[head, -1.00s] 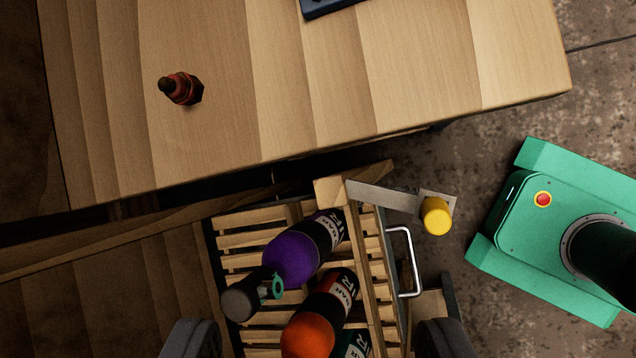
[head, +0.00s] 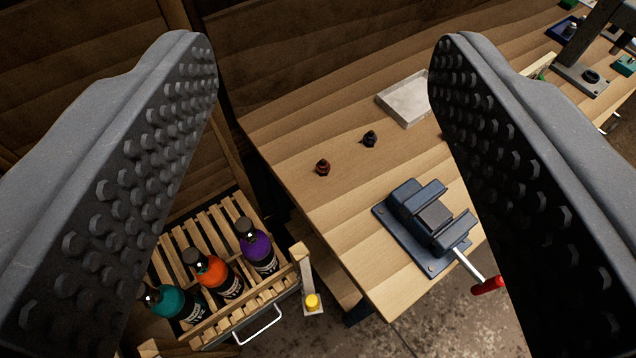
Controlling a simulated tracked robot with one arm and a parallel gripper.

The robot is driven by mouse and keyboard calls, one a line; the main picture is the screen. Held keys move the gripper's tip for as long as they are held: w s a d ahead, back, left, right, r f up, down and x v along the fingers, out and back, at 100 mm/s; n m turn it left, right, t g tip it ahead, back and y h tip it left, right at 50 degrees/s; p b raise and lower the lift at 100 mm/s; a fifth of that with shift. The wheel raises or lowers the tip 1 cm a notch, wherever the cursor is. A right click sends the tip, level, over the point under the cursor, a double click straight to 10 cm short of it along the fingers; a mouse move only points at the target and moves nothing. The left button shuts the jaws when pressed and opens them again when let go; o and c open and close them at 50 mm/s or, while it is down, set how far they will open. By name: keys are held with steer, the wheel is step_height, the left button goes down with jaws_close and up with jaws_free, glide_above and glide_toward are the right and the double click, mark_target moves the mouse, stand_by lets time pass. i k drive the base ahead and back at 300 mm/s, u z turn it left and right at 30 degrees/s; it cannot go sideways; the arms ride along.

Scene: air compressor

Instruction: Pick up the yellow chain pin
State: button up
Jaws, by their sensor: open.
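The yellow chain pin (head: 312,301) is small in the head view, low and left of centre. It appears to sit on a small grey metal plate (head: 307,276) fixed beside the corner of a slatted wooden crate. My gripper (head: 325,50) is wide open and empty, with one studded dark grey finger on each side of the picture. The pin shows in the gap between the fingers, well beyond and below them. Nothing visible hides it.
The slatted crate (head: 204,333) holds teal, orange and purple bottles and has a metal handle (head: 262,326). The wooden workbench (head: 290,130) carries a blue vise (head: 430,222) with a red-tipped handle, a metal tray (head: 404,100) and two small dark pieces. Concrete floor shows at the bottom right.

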mark_target(311, 301)
steer(key=u, duration=0.9)
steer(key=k, duration=1.35)
steer(key=z, duration=0.85)
steer(key=i, duration=1)
